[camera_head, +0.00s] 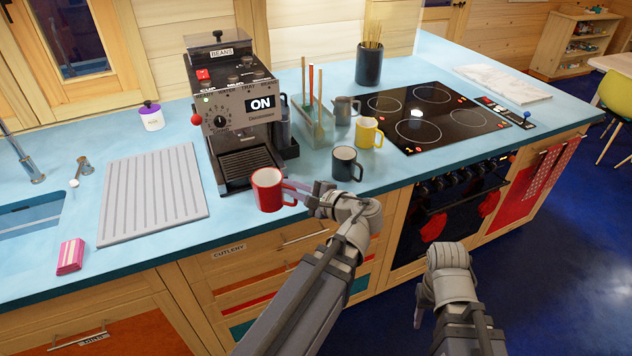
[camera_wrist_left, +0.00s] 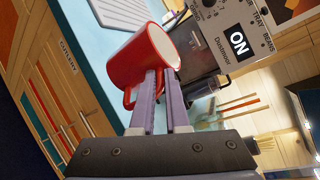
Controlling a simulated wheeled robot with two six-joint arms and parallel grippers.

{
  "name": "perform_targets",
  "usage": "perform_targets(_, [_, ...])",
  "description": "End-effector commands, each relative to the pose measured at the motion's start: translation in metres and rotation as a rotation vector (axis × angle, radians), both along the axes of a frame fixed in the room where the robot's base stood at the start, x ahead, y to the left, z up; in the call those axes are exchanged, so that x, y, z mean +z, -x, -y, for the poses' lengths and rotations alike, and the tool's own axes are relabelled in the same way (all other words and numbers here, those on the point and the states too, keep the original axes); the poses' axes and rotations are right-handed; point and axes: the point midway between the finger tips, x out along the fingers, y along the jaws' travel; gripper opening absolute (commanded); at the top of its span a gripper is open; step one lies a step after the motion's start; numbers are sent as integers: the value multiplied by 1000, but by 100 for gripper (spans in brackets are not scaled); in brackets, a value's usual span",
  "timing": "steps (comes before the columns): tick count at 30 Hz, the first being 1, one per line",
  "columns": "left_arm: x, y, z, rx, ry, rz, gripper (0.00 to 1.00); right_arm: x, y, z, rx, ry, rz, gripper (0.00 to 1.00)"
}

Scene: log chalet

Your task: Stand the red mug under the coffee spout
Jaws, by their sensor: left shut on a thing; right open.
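The red mug (camera_head: 268,190) is upright near the counter's front edge, just in front of the coffee machine (camera_head: 236,112). My left gripper (camera_head: 296,191) is shut on the mug from its right side. The machine's drip tray (camera_head: 248,165) lies just behind the mug. The spout is hard to make out in the shadow under the machine's front. My right gripper (camera_head: 418,318) is at lower right, away from the counter, pointing down.
A dark mug (camera_head: 346,164), a yellow mug (camera_head: 368,133) and a grey jug (camera_head: 344,110) stand right of the machine, beside a utensil rack (camera_head: 314,122). A ribbed draining board (camera_head: 152,192) lies to the left. The black hob (camera_head: 432,116) is at right.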

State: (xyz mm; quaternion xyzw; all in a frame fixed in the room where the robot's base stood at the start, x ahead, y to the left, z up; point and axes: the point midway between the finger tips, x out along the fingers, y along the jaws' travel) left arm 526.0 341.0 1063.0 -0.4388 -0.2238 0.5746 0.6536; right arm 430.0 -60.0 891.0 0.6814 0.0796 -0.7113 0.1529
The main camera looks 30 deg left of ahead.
Motion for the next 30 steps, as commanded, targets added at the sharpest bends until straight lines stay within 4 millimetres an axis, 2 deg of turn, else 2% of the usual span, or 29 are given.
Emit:
perform_targets(3, [0, 6, -5, 11, -2, 0, 0, -1, 0, 0, 0, 0, 0, 50])
perform_targets(15, [-1, 5, -6, 12, -3, 0, 0, -1, 0, 0, 0, 0, 0, 50])
perform_targets(30, [-8, -17, -31, 13, -2, -1, 0, -8, 0, 0, 0, 0, 0, 50])
